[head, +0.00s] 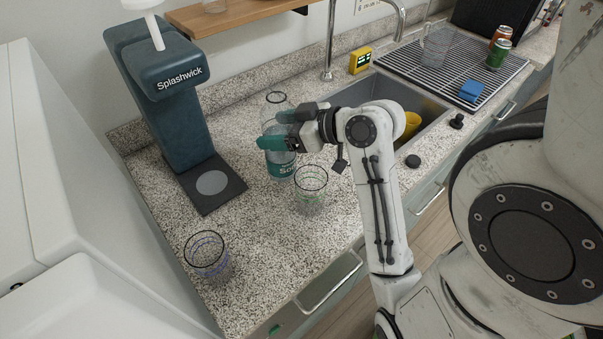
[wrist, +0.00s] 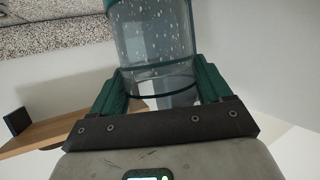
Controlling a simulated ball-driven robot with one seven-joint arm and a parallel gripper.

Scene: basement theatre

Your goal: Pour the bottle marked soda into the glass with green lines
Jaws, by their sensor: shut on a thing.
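The soda bottle (head: 280,166) is clear with a teal label, on which only "So" is readable. It stands about upright at the counter's middle; I cannot tell whether its base touches the counter. My gripper (head: 275,143) is shut around its upper part from the right. In the wrist view the bottle (wrist: 152,45) shows water drops and dark teal bands between the green fingers (wrist: 165,92). The glass with green lines (head: 311,190) stands upright on the counter, just in front and right of the bottle. It looks empty.
A glass with blue lines (head: 208,258) stands near the front left. A Splashwick drink machine (head: 165,90) stands behind left. The sink (head: 425,105) holds something yellow; a rack (head: 465,65) with cans and a clear pitcher lies beyond. A wooden shelf (head: 235,14) hangs above.

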